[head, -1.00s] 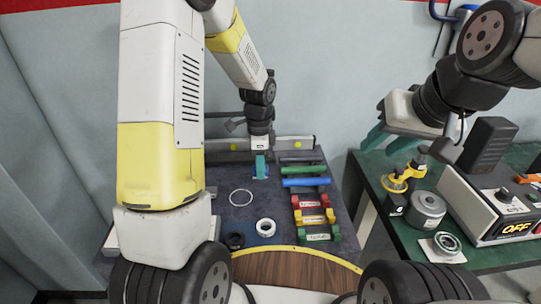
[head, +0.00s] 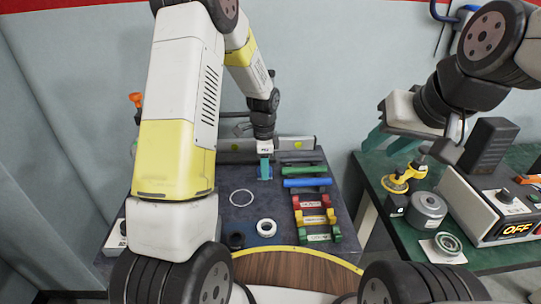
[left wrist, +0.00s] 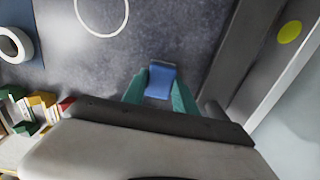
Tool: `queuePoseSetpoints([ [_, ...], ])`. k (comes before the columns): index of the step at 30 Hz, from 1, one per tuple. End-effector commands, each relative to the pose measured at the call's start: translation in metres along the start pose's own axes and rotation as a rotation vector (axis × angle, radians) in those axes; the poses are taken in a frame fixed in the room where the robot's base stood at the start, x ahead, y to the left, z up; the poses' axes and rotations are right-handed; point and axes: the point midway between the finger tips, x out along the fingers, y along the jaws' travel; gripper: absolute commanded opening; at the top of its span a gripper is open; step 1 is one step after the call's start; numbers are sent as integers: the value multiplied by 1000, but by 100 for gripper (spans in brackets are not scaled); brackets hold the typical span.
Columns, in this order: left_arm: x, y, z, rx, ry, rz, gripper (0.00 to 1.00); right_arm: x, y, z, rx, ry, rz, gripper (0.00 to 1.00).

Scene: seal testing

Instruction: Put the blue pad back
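My left gripper (head: 265,170) points down over the back of the dark grey table. In the left wrist view its two teal fingers (left wrist: 160,88) stand on either side of the small blue pad (left wrist: 161,79) and appear to touch it. In the head view the pad is small and partly hidden by the fingers, and its height above the table is hard to judge. My right gripper (head: 388,142) is at the right, above the green table's back left corner, with its teal fingers apart and nothing between them.
Red, yellow and green labelled pieces (head: 314,216) stand nearer. A thin white ring (head: 241,198) and a thick white ring (head: 266,228) lie in front. A grey rail borders the table's back.

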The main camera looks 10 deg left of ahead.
Motion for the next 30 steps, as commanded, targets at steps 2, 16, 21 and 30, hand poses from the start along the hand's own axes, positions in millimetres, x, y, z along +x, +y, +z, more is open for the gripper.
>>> queuePoseSetpoints([
  [2, 0, 0, 0, 0, 0, 0, 49, 0, 0, 0, 0, 0, 0, 36],
  [16, -9, -1, 0, 0, 1, -3, 56, 0, 0, 0, 0, 0, 0, 36],
  [21, -41, -2, 0, -1, 2, -6, 56, 0, 0, 0, 0, 0, 0, 36],
  [30, -102, -1, 0, 0, 1, -4, 56, 0, 0, 0, 0, 0, 0, 36],
])
